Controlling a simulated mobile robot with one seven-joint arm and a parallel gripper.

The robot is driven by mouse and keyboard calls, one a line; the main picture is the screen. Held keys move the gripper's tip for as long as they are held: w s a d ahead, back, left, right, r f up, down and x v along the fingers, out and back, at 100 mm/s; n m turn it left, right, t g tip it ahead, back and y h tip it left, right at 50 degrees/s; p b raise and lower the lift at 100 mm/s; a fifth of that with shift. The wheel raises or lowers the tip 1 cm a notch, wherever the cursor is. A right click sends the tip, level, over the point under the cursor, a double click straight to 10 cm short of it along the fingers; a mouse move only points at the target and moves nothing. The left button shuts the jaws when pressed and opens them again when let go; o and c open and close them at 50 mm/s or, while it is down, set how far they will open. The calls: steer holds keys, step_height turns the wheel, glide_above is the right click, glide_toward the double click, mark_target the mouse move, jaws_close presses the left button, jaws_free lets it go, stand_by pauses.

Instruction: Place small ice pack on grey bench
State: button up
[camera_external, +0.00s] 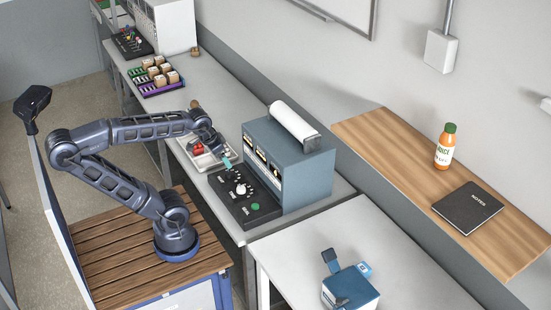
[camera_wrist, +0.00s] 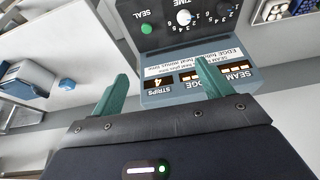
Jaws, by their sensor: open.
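A small blue-and-white item, which looks like the small ice pack (camera_external: 365,269), lies beside a blue box (camera_external: 350,290) on the near pale grey bench (camera_external: 300,247). In the wrist view the small blue item (camera_wrist: 68,84) shows at the left, beside the blue box (camera_wrist: 28,77). My gripper (camera_external: 227,160) is over the long bench behind, above the black control panel and well away from the item. In the wrist view my gripper (camera_wrist: 163,88) has its green fingers wide apart with nothing between them.
A blue-grey machine (camera_external: 305,180) with a white roll stands on the long grey bench (camera_external: 215,85), its black control panel (camera_external: 245,200) in front. A tray with red items (camera_external: 200,152) is beside my gripper. A wooden shelf (camera_external: 400,170) holds a juice bottle (camera_external: 445,147) and black notebook (camera_external: 467,206).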

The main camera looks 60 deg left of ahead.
steer(key=w+d+m, duration=0.4)
steer(key=w+d, duration=0.4)
steer(key=w, duration=0.3)
steer(key=m+g+h, duration=0.4)
steer(key=m+g, duration=0.1)
steer(key=m, duration=0.9)
glide_toward(362, 267)
steer(key=x, duration=0.5)
steer(key=shift+s+a+f, duration=0.1)
steer(key=shift+a+f, duration=0.2)
steer(key=shift+f, duration=0.05)
steer(key=shift+d+x, duration=0.25)
steer(key=shift+x, duration=1.05)
steer(key=shift+d+x, duration=0.2)
steer(key=shift+x, duration=1.1)
steer(key=shift+r, duration=0.2)
steer(key=c, duration=1.2)
step_height(362, 267, up, 20)
steer(key=shift+s+a+r+n+t+y, duration=0.15)
steer(key=shift+s+a+r+n+t, duration=0.6)
steer(key=shift+s+n, duration=0.95)
steer(key=shift+s+a+r+n+t+y, duration=0.2)
steer(key=shift+s+a+r+n+t, duration=0.55)
steer(key=shift+s+n, duration=0.95)
steer(key=shift+s+a+r+n+t+y, duration=0.15)
steer(key=shift+s+a+r+n+t, duration=0.6)
steer(key=shift+s+n, duration=0.95)
steer(key=shift+a+f+g, duration=0.2)
steer(key=shift+g, duration=0.15)
